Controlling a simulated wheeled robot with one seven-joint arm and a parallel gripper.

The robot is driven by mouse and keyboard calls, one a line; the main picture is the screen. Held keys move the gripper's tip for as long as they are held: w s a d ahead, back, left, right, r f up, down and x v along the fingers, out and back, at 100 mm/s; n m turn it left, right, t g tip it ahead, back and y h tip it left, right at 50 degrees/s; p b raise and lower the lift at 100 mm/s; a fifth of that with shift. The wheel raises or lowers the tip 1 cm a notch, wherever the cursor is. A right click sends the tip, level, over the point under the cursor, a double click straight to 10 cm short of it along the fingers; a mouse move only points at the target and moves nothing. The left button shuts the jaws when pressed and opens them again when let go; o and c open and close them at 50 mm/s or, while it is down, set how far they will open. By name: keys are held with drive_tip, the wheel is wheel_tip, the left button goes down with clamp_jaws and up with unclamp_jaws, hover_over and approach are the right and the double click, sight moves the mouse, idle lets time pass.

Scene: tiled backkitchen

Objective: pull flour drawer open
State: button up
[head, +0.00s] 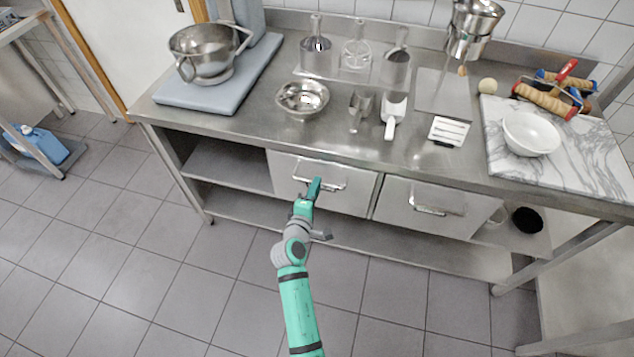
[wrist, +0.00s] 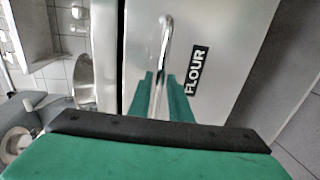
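The flour drawer (head: 355,196) is the left one of two metal drawers under the worktop. Its front looks flush with the counter frame. A black FLOUR label (wrist: 197,71) shows on it in the wrist view. Its bar handle (head: 334,187) also shows in the wrist view (wrist: 165,42). My gripper (head: 316,184) is at this handle. In the wrist view the green fingers (wrist: 163,90) stand on either side of the bar, with narrow gaps that look clear. Whether they touch the bar is hard to see.
A second drawer (head: 450,207) with its own handle is to the right. Above, the worktop holds a steel bowl (head: 303,97), a white scoop (head: 391,121) and a marble board (head: 590,165) with a white bowl (head: 531,133). The tiled floor (head: 150,270) in front is clear.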

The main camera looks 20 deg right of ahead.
drive_tip(key=shift+x, duration=1.35)
clamp_jaws()
drive_tip(key=shift+a, duration=0.15)
